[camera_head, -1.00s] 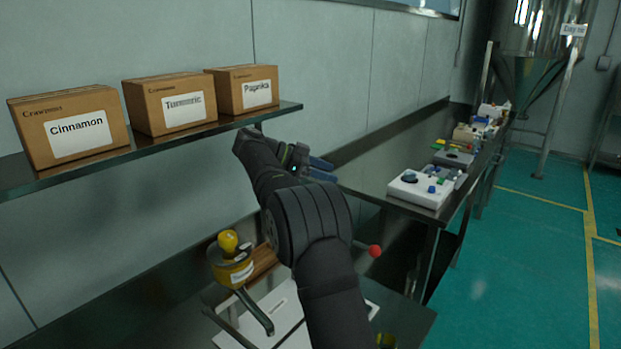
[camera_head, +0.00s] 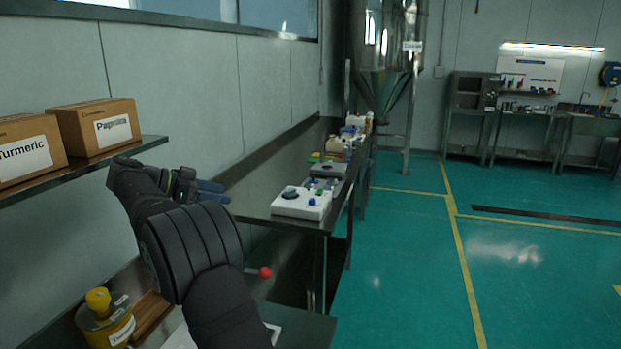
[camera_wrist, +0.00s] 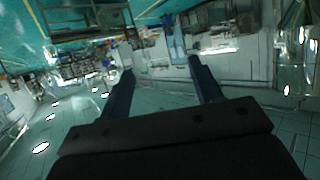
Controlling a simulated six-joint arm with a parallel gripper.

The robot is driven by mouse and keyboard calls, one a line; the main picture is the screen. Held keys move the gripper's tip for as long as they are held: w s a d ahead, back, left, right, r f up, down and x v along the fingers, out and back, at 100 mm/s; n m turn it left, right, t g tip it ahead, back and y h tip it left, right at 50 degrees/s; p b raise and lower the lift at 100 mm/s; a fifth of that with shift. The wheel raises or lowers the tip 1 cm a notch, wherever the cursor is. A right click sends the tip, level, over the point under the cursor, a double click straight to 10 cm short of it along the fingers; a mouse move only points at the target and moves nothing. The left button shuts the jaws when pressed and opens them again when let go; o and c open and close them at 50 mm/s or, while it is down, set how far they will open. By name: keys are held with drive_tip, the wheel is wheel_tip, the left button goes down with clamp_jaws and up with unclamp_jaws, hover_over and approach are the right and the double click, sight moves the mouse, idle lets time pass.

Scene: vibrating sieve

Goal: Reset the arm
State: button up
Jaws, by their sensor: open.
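My arm rises from the bottom of the head view and bends left toward the shelf. My gripper (camera_head: 212,191) points right, away from the shelf, with its blue fingers above the near end of the long bench. In the wrist view my gripper (camera_wrist: 162,82) shows its two blue fingers spread wide apart. It is open and nothing is between them. The wrist view behind the fingers is a tilted, blurred view of the room.
Boxes labelled Turmeric (camera_head: 30,152) and Paprika (camera_head: 98,127) stand on the wall shelf (camera_head: 142,148) beside my arm. A yellow sieve device (camera_head: 106,320) and a red knob (camera_head: 265,273) are below. A white control box (camera_head: 302,203) sits on the bench (camera_head: 262,170).

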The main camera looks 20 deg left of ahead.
drive_tip(key=s+a+f, duration=0.1)
drive_tip(key=a+f, duration=0.1)
drive_tip(key=a, duration=0.1)
drive_tip(key=s+a+f, duration=0.1)
drive_tip(key=a+f, duration=0.1)
drive_tip(key=a, duration=0.1)
drive_tip(key=s+a+f, duration=0.1)
drive_tip(key=a+f, duration=0.1)
drive_tip(key=a, duration=0.2)
drive_tip(key=shift+s+f, duration=0.1)
drive_tip(key=shift+f, duration=0.1)
drive_tip(key=f, duration=0.3)
drive_tip(key=shift+s+a, duration=0.1)
drive_tip(key=shift+a, duration=0.1)
drive_tip(key=shift+f, duration=0.55)
drive_tip(key=shift+r, duration=0.15)
